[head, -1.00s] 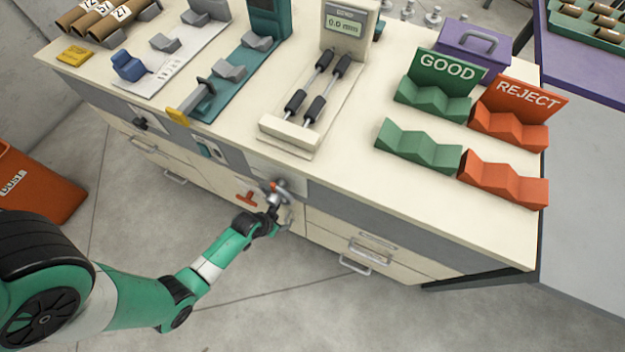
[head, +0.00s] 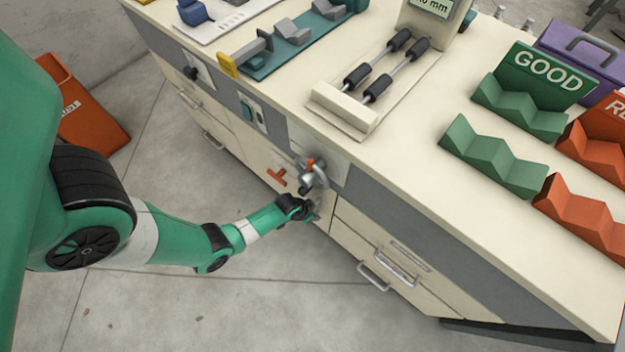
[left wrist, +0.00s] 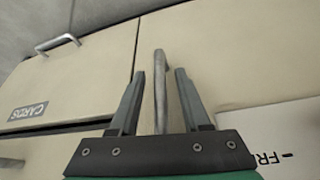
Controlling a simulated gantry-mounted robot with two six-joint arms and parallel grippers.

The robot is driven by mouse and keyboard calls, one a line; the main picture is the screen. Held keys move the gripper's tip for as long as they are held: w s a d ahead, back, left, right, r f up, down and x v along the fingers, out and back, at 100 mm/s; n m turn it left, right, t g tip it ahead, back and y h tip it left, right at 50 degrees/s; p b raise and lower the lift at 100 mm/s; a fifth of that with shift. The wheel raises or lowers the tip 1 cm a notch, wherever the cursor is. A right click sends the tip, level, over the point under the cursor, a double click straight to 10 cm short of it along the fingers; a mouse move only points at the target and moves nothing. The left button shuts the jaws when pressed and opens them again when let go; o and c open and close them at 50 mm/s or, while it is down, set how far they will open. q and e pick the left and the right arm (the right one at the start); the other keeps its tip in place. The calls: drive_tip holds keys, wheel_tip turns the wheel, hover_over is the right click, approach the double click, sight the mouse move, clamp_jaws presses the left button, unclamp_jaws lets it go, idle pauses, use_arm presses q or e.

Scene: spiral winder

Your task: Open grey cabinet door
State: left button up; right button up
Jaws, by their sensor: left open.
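The bench front carries cream-beige cabinet panels, including the door (left wrist: 205,55) with a grey metal bar handle (left wrist: 160,85); I see no clearly grey door. In the left wrist view my left gripper (left wrist: 159,75) is open, one finger on each side of the handle, which stands between them. I cannot tell whether either finger touches it. In the head view my left gripper (head: 313,210) is at the bench front, just below a metal knob with a red part (head: 312,172). There the door and its handle are largely hidden by the gripper and arm. My right gripper is not in view.
A red T-shaped mark (head: 278,177) is left of the knob. Drawers with a bar handle (head: 374,276) lie to the right. A CARDS drawer (left wrist: 70,75) is beside the door in the wrist view. An orange bin (head: 92,118) stands left; the floor (head: 290,310) in front is clear.

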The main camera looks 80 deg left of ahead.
use_arm(q)
clamp_jaws()
idle(1.4)
